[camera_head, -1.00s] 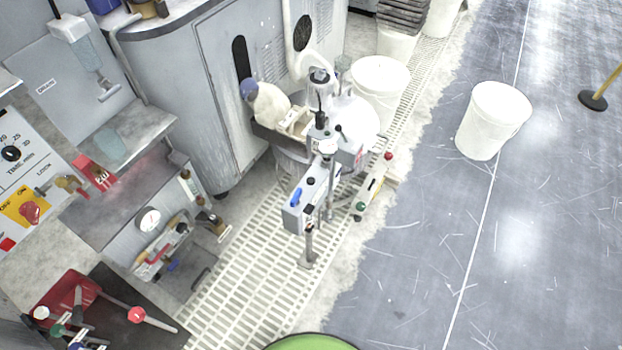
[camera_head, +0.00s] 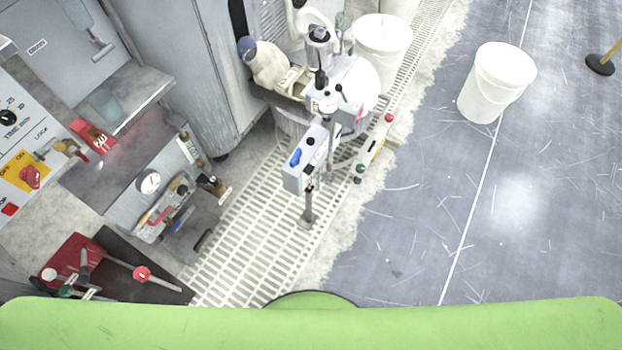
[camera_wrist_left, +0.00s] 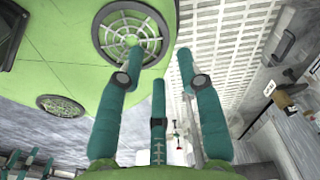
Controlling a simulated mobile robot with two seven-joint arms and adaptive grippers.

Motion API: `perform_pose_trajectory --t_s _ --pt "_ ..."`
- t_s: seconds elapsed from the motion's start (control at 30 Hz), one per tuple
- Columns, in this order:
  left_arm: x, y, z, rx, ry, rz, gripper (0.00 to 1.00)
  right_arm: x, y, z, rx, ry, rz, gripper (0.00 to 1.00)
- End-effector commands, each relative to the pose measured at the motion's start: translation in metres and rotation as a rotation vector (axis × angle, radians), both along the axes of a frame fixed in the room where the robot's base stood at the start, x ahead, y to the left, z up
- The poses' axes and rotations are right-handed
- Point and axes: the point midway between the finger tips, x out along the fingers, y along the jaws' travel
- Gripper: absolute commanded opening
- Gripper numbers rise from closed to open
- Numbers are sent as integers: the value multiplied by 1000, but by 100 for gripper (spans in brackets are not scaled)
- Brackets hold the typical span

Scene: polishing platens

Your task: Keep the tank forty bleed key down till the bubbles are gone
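I cannot tell which control is the tank forty bleed key, and no label for it is readable. Candidates are a grey control box (camera_head: 305,168) with blue and black buttons on a post, and a gauge (camera_head: 149,183) with small valves (camera_head: 180,190) on the grey cabinet at left. No bubbles can be made out. My left gripper (camera_wrist_left: 158,62) is in its wrist view, its teal fingers spread and empty, over the floor grating beside my green base. Teal finger-like parts (camera_wrist_left: 22,160) at the lower left may be my right gripper. Neither gripper shows in the head view.
A red tag (camera_head: 92,136) and a yellow panel with a red knob (camera_head: 30,176) are at left. Levers with coloured knobs (camera_head: 141,273) stand lower left. The grey floor (camera_head: 430,220) is largely clear.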

Motion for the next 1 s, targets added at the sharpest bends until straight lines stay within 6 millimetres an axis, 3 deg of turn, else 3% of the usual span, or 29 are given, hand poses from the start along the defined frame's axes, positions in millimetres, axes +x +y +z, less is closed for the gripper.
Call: perform_pose_trajectory --t_s 0.03,0.07,1.0 --pt "0 0 0 0 0 -1 8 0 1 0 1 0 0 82" --pt "0 0 0 0 0 -1 0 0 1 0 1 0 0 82" --pt "-1 0 0 0 1 -1 0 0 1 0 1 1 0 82"
